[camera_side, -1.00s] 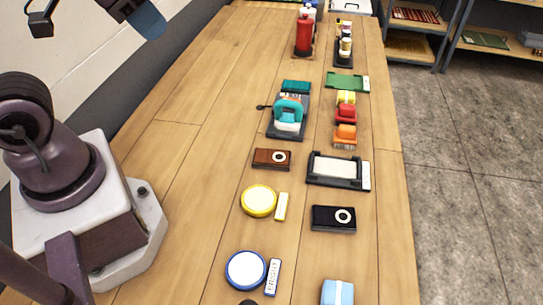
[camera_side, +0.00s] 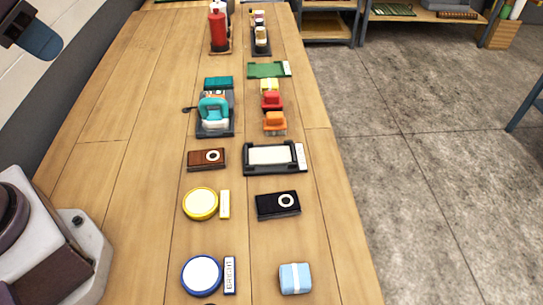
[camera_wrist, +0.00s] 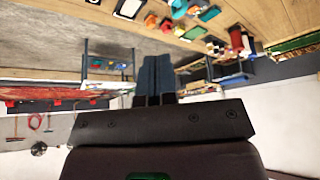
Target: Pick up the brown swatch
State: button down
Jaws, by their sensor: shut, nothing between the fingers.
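The brown swatch (camera_side: 207,159), a flat dark brown block with a white ring on it, lies on the wooden bench in the side view. It is left of a black-framed tray and behind a yellow round tin. My gripper (camera_side: 42,42) shows at the top left of the side view, far from the swatch and off to the left of the bench. In the wrist view the gripper's blue fingers (camera_wrist: 154,75) are together with nothing between them. The bench items look small and distant there, and I cannot surely pick out the swatch among them.
A similar black block (camera_side: 278,205) with a white ring lies to the front right of the swatch. The yellow tin (camera_side: 200,204), black-framed tray (camera_side: 272,156) and teal-handled tool (camera_side: 214,113) surround it. The bench's left strip (camera_side: 120,190) is bare.

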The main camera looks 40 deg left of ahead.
dwell(0.3)
jog(key=shift+c, duration=1.2)
grip_release()
jog(key=m+g, duration=0.6)
jog(key=m, duration=0.2)
send_over(206, 157)
notch_tip(206, 157, down, 22)
jog(key=f, duration=0.7)
jog(key=shift+s+a+f, duration=0.15)
jog(key=shift+a+f, duration=0.1)
jog(key=shift+a, duration=0.05)
jog(key=shift+d+f, duration=0.15)
jog(key=shift+f, duration=1.25)
jog(key=shift+d+f, duration=0.1)
jog(key=shift+f, duration=1.25)
